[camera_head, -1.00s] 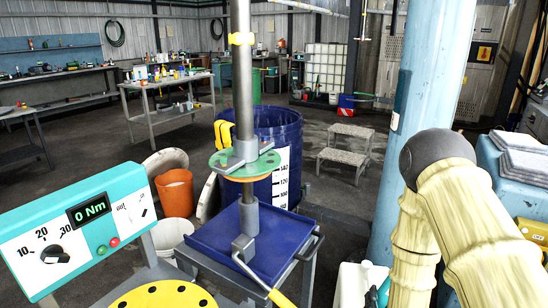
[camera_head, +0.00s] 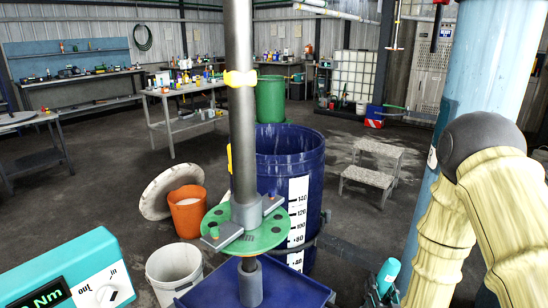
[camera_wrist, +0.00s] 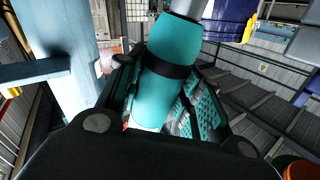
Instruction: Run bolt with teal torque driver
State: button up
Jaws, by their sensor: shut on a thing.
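The teal torque driver (camera_wrist: 168,62), with a black band and a grey metal end, fills the middle of the wrist view. My gripper (camera_wrist: 160,90) is shut on it, with a finger on either side. In the head view the driver (camera_head: 388,273) shows low, right of the blue drum, tilted. A green disc (camera_head: 222,246) sits around the grey vertical shaft (camera_head: 243,140), with grey clamp plates on it. A small brownish bolt head (camera_head: 214,232) seems to stand on the disc's left side. The driver is well apart from the disc.
A teal torque display box (camera_head: 75,270) is cut off at lower left. A blue tray (camera_head: 285,292) lies below the disc. The blue drum (camera_head: 290,160) stands behind the shaft. A pale blue column (camera_head: 470,90) rises at right. Buckets and a step stool stand beyond.

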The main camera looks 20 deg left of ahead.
jog(key=w+a+r+n+g+y+p, duration=0.15)
jog(key=a+r+n+y+p, duration=0.25)
jog(key=a+r+p, duration=0.55)
jog(key=w+a+r+n+g+y+p, duration=0.1)
jog(key=a+r+n+g+y+p, duration=0.2)
jog(key=a+r, duration=0.8)
jog(key=s+a+r+n+g+y+p, duration=0.2)
jog(key=a+r+p, duration=0.1)
jog(key=r, duration=0.5)
jog(key=s+a+r+n+g+y+p, duration=0.2)
jog(key=a+r+n+g+p, duration=0.1)
jog(key=r, duration=0.6)
jog(key=s+a+r+n+g+y+p, duration=0.2)
jog(key=a+r+n+p, duration=0.1)
jog(key=r, duration=0.6)
jog(key=shift+a+y, duration=0.15)
jog(key=shift+y, duration=0.25)
jog(key=shift+g, duration=0.25)
notch_tip(320, 180, down, 6)
jog(key=b, duration=0.5)
